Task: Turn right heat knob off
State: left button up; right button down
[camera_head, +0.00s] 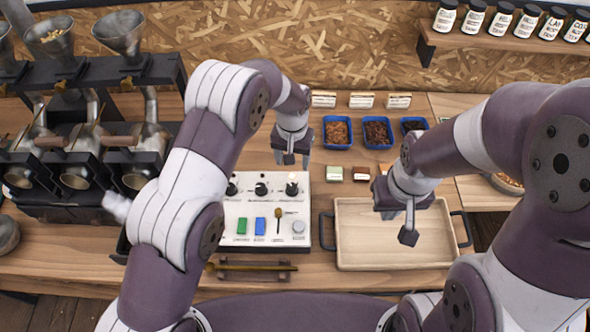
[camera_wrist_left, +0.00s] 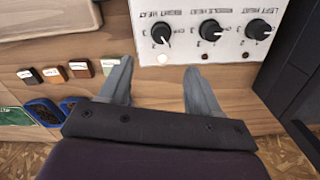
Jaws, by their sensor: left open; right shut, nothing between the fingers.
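The white control panel (camera_head: 265,222) has a row of three black heat knobs along its far edge. The right heat knob (camera_head: 292,188) is at the row's right end; in the left wrist view, which is turned about, this knob (camera_wrist_left: 161,34) is at the left. A pale light sits beside it. My left gripper (camera_head: 291,158) is open and empty, just beyond this knob; its two fingers (camera_wrist_left: 160,75) point toward the panel edge and do not touch the knob. My right gripper (camera_head: 408,236) is shut and empty above the wooden tray (camera_head: 365,250).
The middle knob (camera_wrist_left: 209,31) and left knob (camera_wrist_left: 258,29) are beside it. Blue bean bins (camera_head: 337,132) stand behind to the right. The dark roaster machine (camera_head: 70,190) stands left.

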aim_at(292, 186)
pick_arm(q)
jog(key=s+f, duration=0.1)
jog(key=s+f+p, duration=0.1)
jog(key=shift+s+a+f, duration=0.2)
jog(key=shift+a+f, duration=0.15)
jog(key=shift+f, duration=0.05)
jog(key=f, duration=0.2)
jog(key=w+f+p, duration=0.1)
jog(key=f, duration=0.2)
jog(key=w+f+p, duration=0.1)
jog(key=f, duration=0.1)
jog(key=shift+d+f, duration=0.25)
jog(key=shift+f, duration=0.1)
jog(key=shift+s+f, duration=0.1)
jog(key=shift+s, duration=0.05)
jog(key=shift+s+a, duration=0.15)
jog(key=shift+s, duration=0.2)
jog(key=shift+w+f, duration=0.1)
jog(key=shift+w, duration=0.05)
jog(key=shift+c, duration=1.2)
jog(key=shift+w, duration=0.1)
jog(key=c, duration=0.6)
jog(key=shift+c, duration=1)
pick_arm(e)
jog(key=r, duration=0.1)
jog(key=s+r, duration=0.1)
jog(key=r, duration=0.2)
jog(key=shift+s+a, duration=0.2)
jog(key=shift+a, duration=0.15)
